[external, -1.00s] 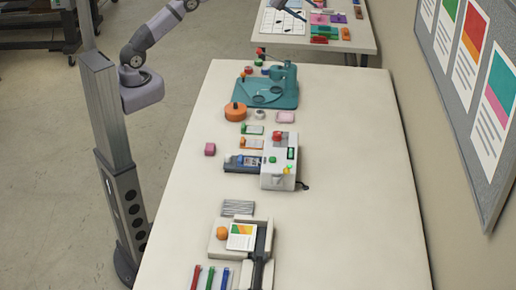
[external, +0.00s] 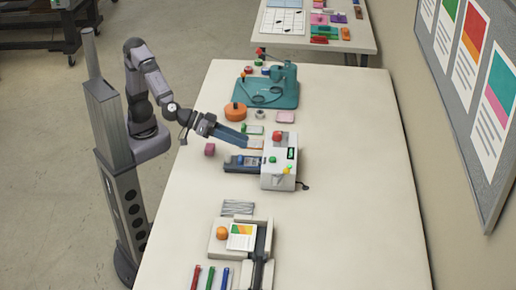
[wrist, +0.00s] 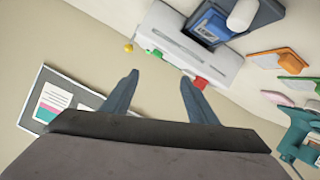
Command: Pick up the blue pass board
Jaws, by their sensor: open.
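A blue board (external: 243,161) lies in the dark feed tray on the left side of the white laminator in the external view. It also shows in the wrist view (wrist: 209,26), at the top, partly covered by a white cylinder-like part. My gripper (external: 244,141) hangs over the table, just behind the tray in the external view, with its fingers slanting down to the right. In the wrist view its two fingers (wrist: 159,80) are spread with nothing between them, and the board is beyond them. The gap between fingertips and board is hard to judge.
The white laminator (external: 279,175) has a red button on top. Cards on orange and green stands (external: 254,129), a pink box (external: 210,149) and an orange roll (external: 235,111) are nearby. A teal machine (external: 285,90) stands behind. The table's right side is clear.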

